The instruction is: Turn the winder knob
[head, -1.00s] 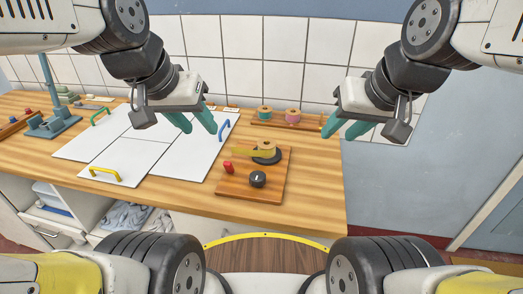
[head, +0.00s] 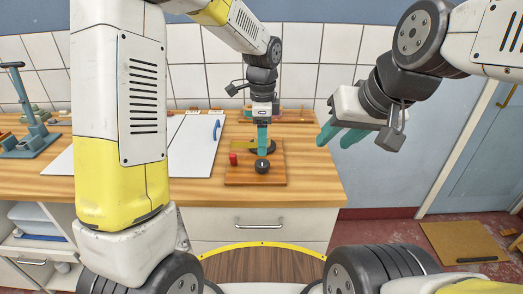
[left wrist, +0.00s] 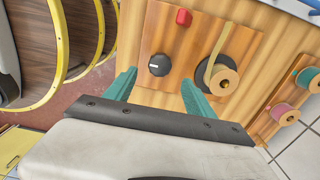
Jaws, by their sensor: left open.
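The winder knob (head: 262,166) is a round black knob with a white mark, on a wooden board (head: 240,181) on the bench. It also shows in the left wrist view (left wrist: 159,65). My left gripper (head: 262,148) is above and behind the knob, its teal fingers pointing down. In the left wrist view my left gripper (left wrist: 158,80) is open and empty, its fingers apart on either side of the knob's line, with the knob just beyond the gap. Whether they touch it cannot be told. My right gripper (head: 336,143) is open and empty, in the air to the right.
A red block-like part (left wrist: 184,17) and a roll of yellowish tape (left wrist: 223,80) on a black disc (left wrist: 212,48) share the board. Pink (left wrist: 285,114) and teal (left wrist: 308,76) spools stand beside it. A white panel with a blue handle (head: 216,130) lies to the left.

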